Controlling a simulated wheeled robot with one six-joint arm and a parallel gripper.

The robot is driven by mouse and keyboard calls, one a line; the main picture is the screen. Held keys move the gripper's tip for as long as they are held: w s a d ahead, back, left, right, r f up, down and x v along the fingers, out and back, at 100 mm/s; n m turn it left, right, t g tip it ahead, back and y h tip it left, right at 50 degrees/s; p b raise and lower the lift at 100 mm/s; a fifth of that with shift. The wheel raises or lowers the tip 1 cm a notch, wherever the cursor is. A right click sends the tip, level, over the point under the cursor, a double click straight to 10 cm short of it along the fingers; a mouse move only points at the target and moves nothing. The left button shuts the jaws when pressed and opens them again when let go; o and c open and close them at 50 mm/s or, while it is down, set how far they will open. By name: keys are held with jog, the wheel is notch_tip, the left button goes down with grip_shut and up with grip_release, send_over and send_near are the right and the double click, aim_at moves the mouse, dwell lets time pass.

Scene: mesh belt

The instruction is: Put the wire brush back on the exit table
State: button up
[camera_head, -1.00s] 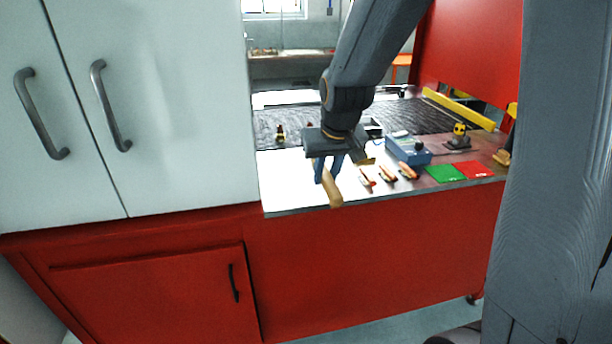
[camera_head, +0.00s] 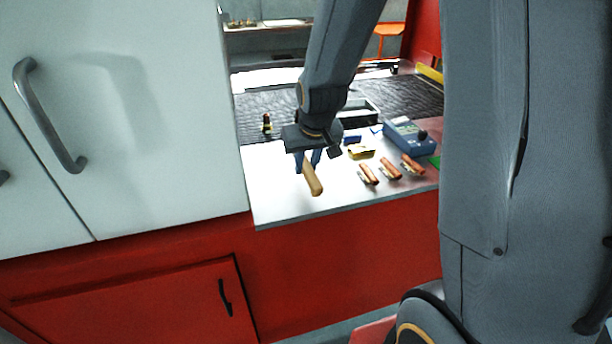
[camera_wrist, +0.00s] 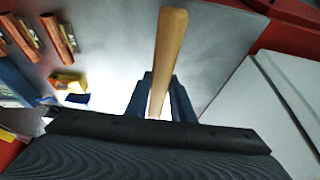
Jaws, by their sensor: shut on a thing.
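The wire brush shows as a tan wooden handle (camera_head: 312,180) in the head view. My gripper (camera_head: 308,163) is shut on it, and the handle points down toward the front edge of the exit table (camera_head: 275,195). In the wrist view the handle (camera_wrist: 171,50) rises between the two blue fingers (camera_wrist: 160,100). The brush's bristle end is hidden by my gripper. The brush appears to be above the table's bare metal top; I cannot tell whether it touches.
Several red-handled tools (camera_head: 368,174), a yellow item (camera_head: 361,152) and a blue device (camera_head: 406,135) lie right of my gripper. The dark mesh belt (camera_head: 405,97) runs behind. A small figure-like object (camera_head: 266,124) stands at the back left. A white cabinet (camera_head: 150,130) borders the left. Metal left of my gripper is clear.

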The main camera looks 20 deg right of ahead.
aim_at(306, 189)
jog(key=shift+f+p, duration=0.4)
jog(key=shift+f, duration=1.85)
jog(key=shift+f, duration=0.15)
jog(key=o, duration=1)
jog(key=shift+s+r, duration=0.15)
jog(key=shift+r, duration=0.5)
jog(key=b+v, duration=0.2)
jog(key=v, duration=0.8)
jog(key=shift+s+r+b, duration=0.25)
jog(key=shift+s+b, duration=0.05)
jog(key=s+f+g, duration=0.2)
jog(key=s+f, duration=0.3)
jog(key=s, duration=0.7)
jog(key=shift+f+g, duration=0.3)
jog(key=shift+f, duration=0.1)
